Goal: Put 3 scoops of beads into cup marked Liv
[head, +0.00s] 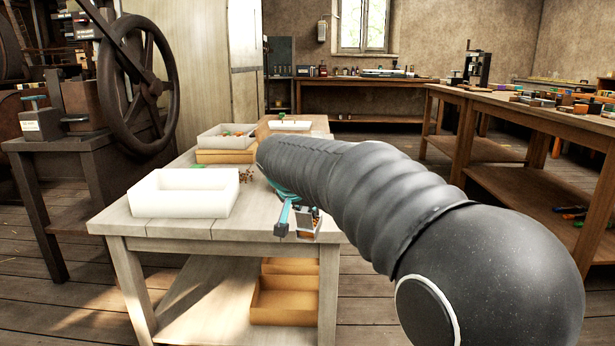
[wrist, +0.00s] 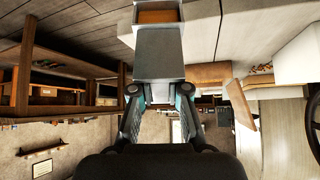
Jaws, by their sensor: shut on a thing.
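My gripper (wrist: 158,98) is shut on the grey handle of a scoop (wrist: 158,60). The scoop's box-shaped end shows an orange-brown fill at the top of the wrist view, but single beads cannot be made out there. In the head view, teal gripper parts (head: 284,208) and the scoop (head: 308,222) show just below my arm, at the table's front right edge. My arm hides much of the table behind them. I cannot make out a cup or a label reading Liv.
A white open tray (head: 183,204) stands on the pale wooden table (head: 190,229). Behind stands another tray (head: 211,143) with orange and green contents. A handwheel press (head: 133,85) stands left, a long bench (head: 510,110) right.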

